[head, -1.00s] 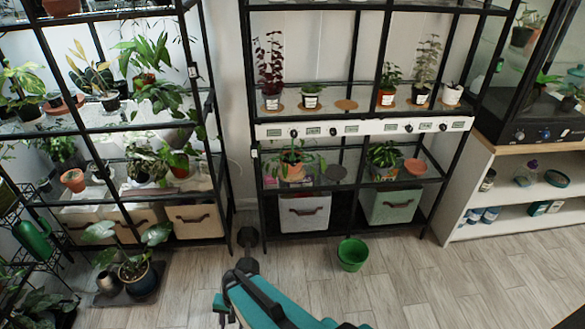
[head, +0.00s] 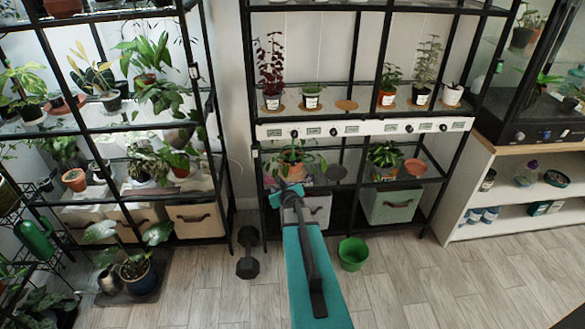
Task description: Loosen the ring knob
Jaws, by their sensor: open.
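A white rail (head: 370,128) on the middle black rack carries several small dark knobs, including one at the left end (head: 294,134), another (head: 334,132), and two at the right (head: 409,128), (head: 443,127). Green-and-white labels sit between them. At this size I cannot tell which is the ring knob. My gripper (head: 291,190) is at the end of my teal arm, in front of the rack's lower shelf. In the picture it is below the rail's left part and clear of the knobs. It is seen from behind, open, with its fingertips hard to make out.
A potted plant (head: 297,155) stands close behind my gripper. Pots (head: 311,101) line the shelf above the rail. A green bucket (head: 352,254) and a dark dumbbell (head: 247,252) are on the floor. A glass cabinet (head: 535,80) is at right. Floor at front right is clear.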

